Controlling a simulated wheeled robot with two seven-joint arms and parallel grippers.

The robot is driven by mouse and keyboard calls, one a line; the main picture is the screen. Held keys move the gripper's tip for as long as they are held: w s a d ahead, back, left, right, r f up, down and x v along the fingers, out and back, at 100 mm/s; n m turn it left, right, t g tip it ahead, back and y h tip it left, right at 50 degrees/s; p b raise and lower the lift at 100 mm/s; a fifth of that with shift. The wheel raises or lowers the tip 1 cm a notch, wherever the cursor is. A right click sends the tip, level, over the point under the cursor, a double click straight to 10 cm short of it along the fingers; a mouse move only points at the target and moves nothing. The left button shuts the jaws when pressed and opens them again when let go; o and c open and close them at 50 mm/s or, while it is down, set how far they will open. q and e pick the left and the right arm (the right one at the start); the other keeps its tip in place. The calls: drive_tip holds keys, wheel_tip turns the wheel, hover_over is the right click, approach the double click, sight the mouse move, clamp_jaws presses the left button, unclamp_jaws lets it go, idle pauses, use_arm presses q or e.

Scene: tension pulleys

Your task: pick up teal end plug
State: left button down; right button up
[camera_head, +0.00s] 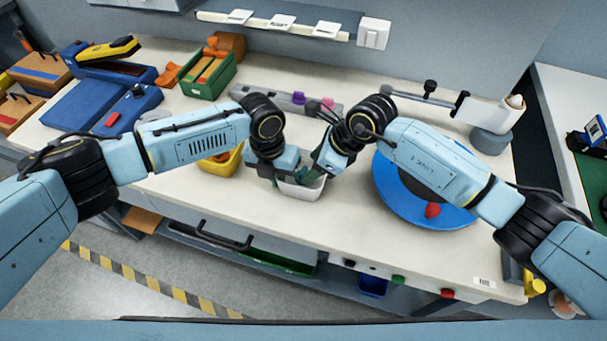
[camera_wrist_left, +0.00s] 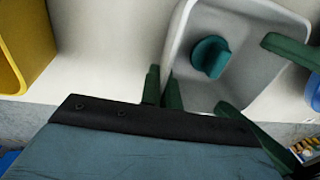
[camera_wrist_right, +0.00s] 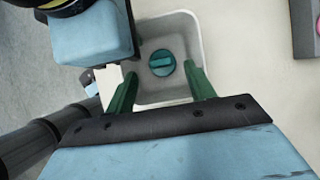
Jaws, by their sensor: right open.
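The teal end plug (camera_wrist_left: 211,57) is a round cap with a raised bar across it. It lies on the floor of a pale grey bin (camera_wrist_left: 178,40), and it also shows in the right wrist view (camera_wrist_right: 162,63). My right gripper (camera_wrist_right: 160,82) is open above the bin, with its fingers on either side of the plug's line and nothing between them. In the head view the arms largely hide the bin (camera_head: 303,190) and the plug cannot be made out.
A yellow bin (camera_head: 222,163) stands left of the grey bin. A blue round disc (camera_head: 400,205) with a red knob (camera_head: 432,210) is to the right. A grey rail (camera_head: 270,100) with a purple part lies behind. My two wrists are very close together over the bin.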

sight(304, 171)
drive_tip(key=x, duration=0.3)
drive_tip(key=shift+w+a+f, duration=0.1)
drive_tip(key=shift+w+a, duration=0.05)
drive_tip(key=shift+a, duration=0.05)
drive_tip(key=c, duration=1)
